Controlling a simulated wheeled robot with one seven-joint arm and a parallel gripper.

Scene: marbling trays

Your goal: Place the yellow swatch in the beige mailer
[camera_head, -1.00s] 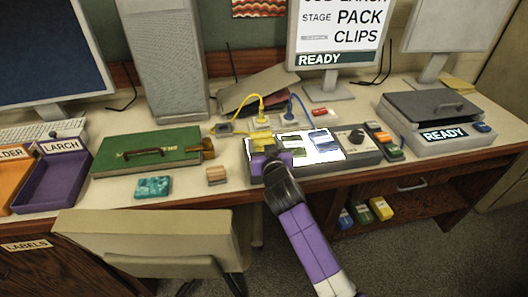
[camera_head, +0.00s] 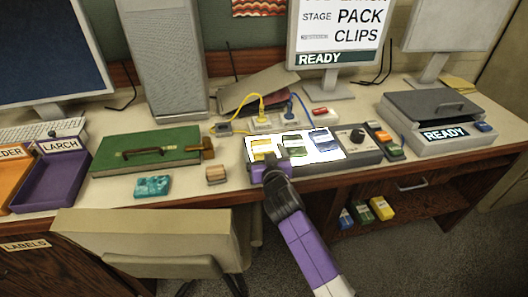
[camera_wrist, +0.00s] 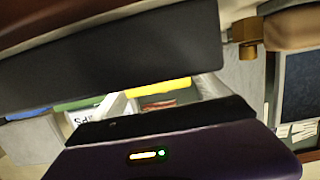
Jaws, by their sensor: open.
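The yellow swatch (camera_head: 262,149) lies at the left end of a lit white panel (camera_head: 304,157) on the desk. A green swatch (camera_head: 292,143) and a blue swatch (camera_head: 325,138) lie to its right. My gripper (camera_head: 268,166) is open and empty at the panel's front left edge, just on the near side of the yellow swatch. In the wrist view a yellow strip (camera_wrist: 160,87) shows between the dark fingers, apparently the swatch edge-on. I cannot pick out the beige mailer with certainty.
A black knob (camera_head: 357,136) and several small coloured blocks (camera_head: 384,138) sit right of the panel. A wooden block (camera_head: 215,174) and a teal block (camera_head: 152,186) lie left of it. A chair back (camera_head: 145,232) stands before the desk. Cables (camera_head: 262,103) rise behind the panel.

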